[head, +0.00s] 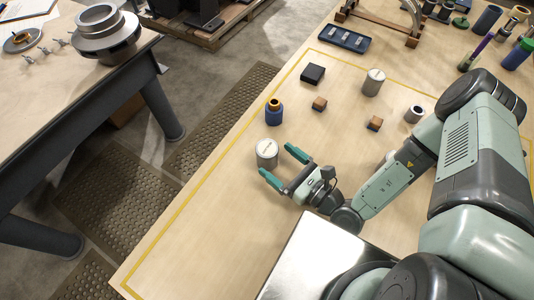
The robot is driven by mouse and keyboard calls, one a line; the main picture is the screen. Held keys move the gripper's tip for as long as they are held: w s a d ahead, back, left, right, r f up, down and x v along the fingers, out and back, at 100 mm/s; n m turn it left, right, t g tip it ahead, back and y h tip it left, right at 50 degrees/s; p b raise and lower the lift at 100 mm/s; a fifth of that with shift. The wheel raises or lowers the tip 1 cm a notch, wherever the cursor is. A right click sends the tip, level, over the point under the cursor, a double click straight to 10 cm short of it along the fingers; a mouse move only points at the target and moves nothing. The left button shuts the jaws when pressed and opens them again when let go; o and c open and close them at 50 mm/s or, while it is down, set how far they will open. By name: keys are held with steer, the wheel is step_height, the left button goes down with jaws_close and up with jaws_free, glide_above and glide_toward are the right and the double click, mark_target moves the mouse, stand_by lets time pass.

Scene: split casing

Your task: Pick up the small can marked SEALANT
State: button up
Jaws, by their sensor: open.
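A short light-grey can with a pale lid (267,155) stands upright on the wooden table. Another grey can (373,85) stands upright farther back. Both have marks on the lid too small to read, so I cannot tell which says SEALANT. My gripper (278,163) is open and empty, with its green fingers pointing left toward the nearer can. The fingertips are close beside that can; whether they touch it I cannot tell.
A blue part with a copper-coloured top (274,114) stands just behind the nearer can. The table's left front is clear.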

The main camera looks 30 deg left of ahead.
mark_target(276, 158)
steer(key=x, duration=0.5)
steer(key=shift+r, duration=0.2)
steer(key=c, duration=1.2)
